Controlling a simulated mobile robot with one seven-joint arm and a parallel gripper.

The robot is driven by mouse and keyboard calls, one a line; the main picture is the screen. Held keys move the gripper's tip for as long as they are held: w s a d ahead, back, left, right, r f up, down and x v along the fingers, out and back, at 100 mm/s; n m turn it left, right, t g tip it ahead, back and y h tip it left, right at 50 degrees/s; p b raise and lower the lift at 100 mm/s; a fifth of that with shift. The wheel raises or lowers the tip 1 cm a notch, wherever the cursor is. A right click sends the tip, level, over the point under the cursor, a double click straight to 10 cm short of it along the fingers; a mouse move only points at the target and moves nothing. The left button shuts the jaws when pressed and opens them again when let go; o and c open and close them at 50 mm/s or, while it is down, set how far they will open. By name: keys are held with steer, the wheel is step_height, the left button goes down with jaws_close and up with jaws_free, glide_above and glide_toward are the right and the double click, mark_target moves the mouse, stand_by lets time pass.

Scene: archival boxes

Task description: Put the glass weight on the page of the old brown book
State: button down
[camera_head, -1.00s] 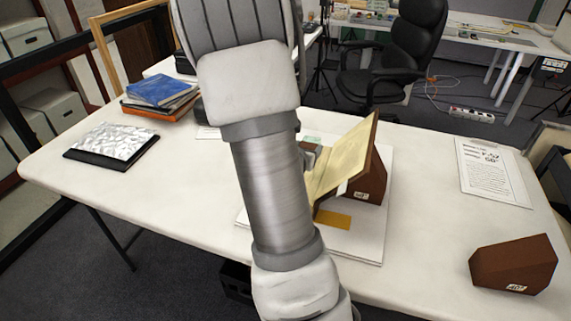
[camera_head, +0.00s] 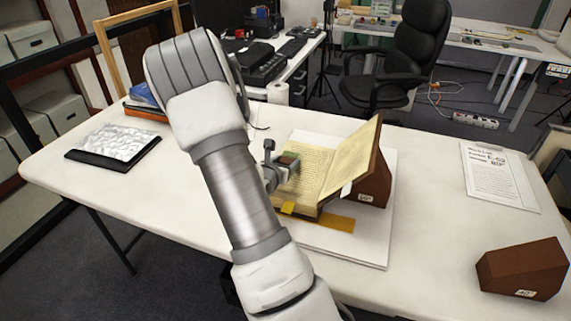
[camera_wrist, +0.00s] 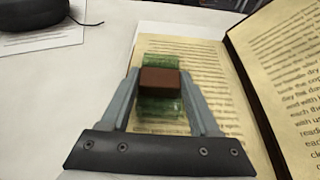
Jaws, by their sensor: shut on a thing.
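The old brown book (camera_head: 309,174) lies open on a white board, its right side propped up by a brown wedge (camera_head: 372,185). Its flat left page also shows in the wrist view (camera_wrist: 212,75). My gripper (camera_wrist: 160,82) is shut on the glass weight (camera_wrist: 159,107), a green see-through block with a brown band or grip across its middle. In the head view my gripper (camera_head: 272,165) is at the left edge of the book. The weight (camera_head: 289,161) is over the left page; I cannot tell whether it touches the paper.
A second brown wedge (camera_head: 522,268) and a printed sheet (camera_head: 498,175) lie on the right of the table. A yellow strip (camera_head: 335,222) lies before the book. A dark round object (camera_wrist: 33,14) shows at the wrist view's upper left.

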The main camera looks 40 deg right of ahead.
steer(key=shift+c, duration=0.6)
jaws_free()
steer(key=p+v, duration=0.2)
steer(key=v, duration=0.9)
steer(key=shift+s+a+r, duration=0.15)
steer(key=shift+a+r, duration=0.05)
steer(key=shift+a, duration=0.05)
steer(key=shift+s+a+r, duration=0.1)
steer(key=shift+r, duration=0.1)
steer(key=s+a+r+m+g+y, duration=0.2)
steer(key=s+a+r+m+g, duration=0.25)
steer(key=s+r+m, duration=0.8)
steer(key=s+a+r+m+t+y, duration=0.1)
steer(key=a+m+y, duration=0.4)
steer(key=a, duration=0.5)
steer(key=s+a+r+m+t+y, duration=0.1)
steer(key=a+r+m+t+y, duration=0.2)
steer(key=a, duration=0.7)
steer(key=r+m+y, duration=0.1)
steer(key=m+y, duration=0.1)
steer(key=m, duration=0.1)
steer(key=shift+s+a+r, duration=0.2)
steer(key=shift+r, duration=0.15)
